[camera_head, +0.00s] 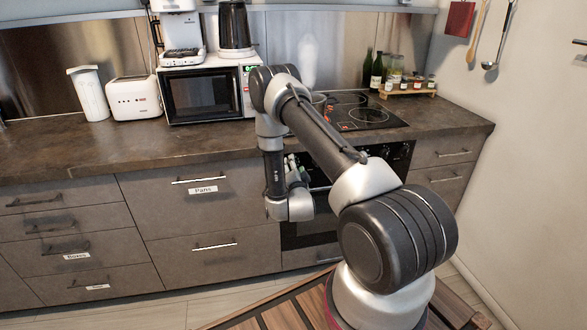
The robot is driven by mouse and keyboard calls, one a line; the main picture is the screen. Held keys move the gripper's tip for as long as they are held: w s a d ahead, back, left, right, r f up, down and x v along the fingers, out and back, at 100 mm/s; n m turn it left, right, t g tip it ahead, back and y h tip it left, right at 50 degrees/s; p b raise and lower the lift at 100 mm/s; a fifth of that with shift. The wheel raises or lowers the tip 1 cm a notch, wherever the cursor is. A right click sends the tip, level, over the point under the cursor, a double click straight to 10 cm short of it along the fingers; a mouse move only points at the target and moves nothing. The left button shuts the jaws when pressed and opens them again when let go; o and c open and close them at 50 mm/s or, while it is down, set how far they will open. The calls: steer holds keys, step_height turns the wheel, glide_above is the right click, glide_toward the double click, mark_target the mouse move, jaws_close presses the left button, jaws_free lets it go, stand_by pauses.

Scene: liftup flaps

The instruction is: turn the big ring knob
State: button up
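The black oven (312,236) is built into the counter front, below the cooktop. Its control panel (398,153) shows at the right of my arm, with small dark knobs too small to make out well. My arm crosses in front of the panel's middle. I cannot single out the big ring knob; it may be hidden there. My gripper (295,168) is at the left end of the oven front, partly hidden by my wrist. I cannot see its fingertips clearly, nor whether it touches anything.
The black cooktop (360,113) lies above the oven. A microwave (205,93), white toaster (133,98) and white container (88,93) stand on the counter. Closed drawers (205,205) with bar handles flank the oven. Bottles (376,70) stand at the back right.

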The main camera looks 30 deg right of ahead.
steer(key=c, duration=1)
steer(key=shift+n, duration=0.4)
steer(key=m+y, duration=0.1)
steer(key=m, duration=1)
steer(key=m+y, duration=0.1)
steer(key=m, duration=1)
steer(key=m+t+y, duration=0.1)
steer(key=m+y, duration=0.1)
steer(key=m, duration=1)
steer(key=shift+d+f, duration=0.1)
steer(key=shift+f, duration=0.1)
steer(key=shift+s, duration=0.1)
